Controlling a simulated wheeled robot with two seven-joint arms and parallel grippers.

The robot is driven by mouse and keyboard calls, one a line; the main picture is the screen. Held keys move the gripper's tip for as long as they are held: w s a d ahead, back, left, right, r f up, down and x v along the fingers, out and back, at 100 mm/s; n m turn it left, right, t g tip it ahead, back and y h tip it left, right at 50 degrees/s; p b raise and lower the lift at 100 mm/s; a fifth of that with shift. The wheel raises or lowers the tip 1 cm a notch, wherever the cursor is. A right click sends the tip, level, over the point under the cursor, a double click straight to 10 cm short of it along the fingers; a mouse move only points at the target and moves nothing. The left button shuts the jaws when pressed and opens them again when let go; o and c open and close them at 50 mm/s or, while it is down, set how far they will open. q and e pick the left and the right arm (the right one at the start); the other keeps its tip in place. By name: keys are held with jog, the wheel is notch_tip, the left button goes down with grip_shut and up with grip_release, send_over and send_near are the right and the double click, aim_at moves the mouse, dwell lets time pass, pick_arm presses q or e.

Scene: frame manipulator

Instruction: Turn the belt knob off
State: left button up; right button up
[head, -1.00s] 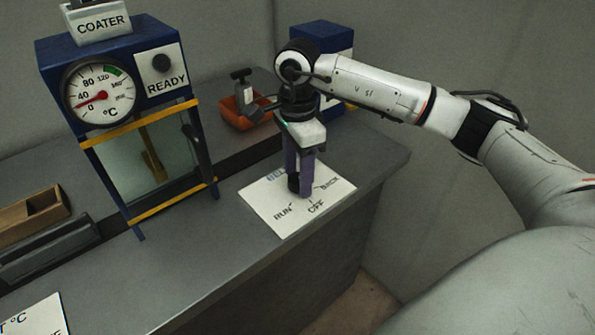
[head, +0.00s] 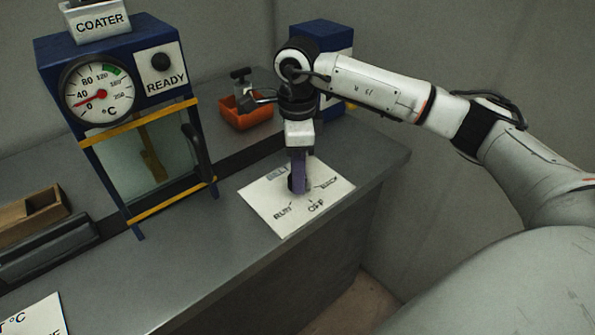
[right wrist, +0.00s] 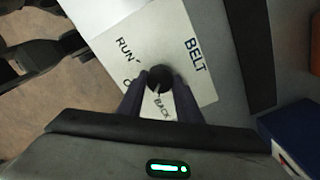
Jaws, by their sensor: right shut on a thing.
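The belt panel (head: 275,215) is a white plate on the bench, marked RUN, OFF and BACK. Its black knob (right wrist: 158,76) shows in the right wrist view, between my purple fingertips. In the head view my right gripper (head: 299,187) points straight down onto the panel, and its fingers largely cover the knob. My right gripper is shut on the knob, and it also shows in the right wrist view (right wrist: 159,84). One finger partly hides the OFF label there. I cannot clearly tell which label the knob's pointer faces. My left gripper is not in view.
The blue coater (head: 115,60) with its dial and glass door stands left of the panel. An orange tray (head: 246,117) and a blue box (head: 338,42) are behind my right gripper. The bench's front edge is close to the panel.

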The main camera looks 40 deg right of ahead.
jog(key=m, duration=0.3)
jog(key=shift+r+m, duration=0.1)
jog(key=shift+m, duration=0.2)
jog(key=shift+w+m, duration=0.1)
jog(key=shift+m, duration=1.8)
jog(key=o, duration=1)
jog(key=shift+o, duration=0.2)
notch_tip(320, 180, up, 10)
jog(key=shift+r, duration=0.15)
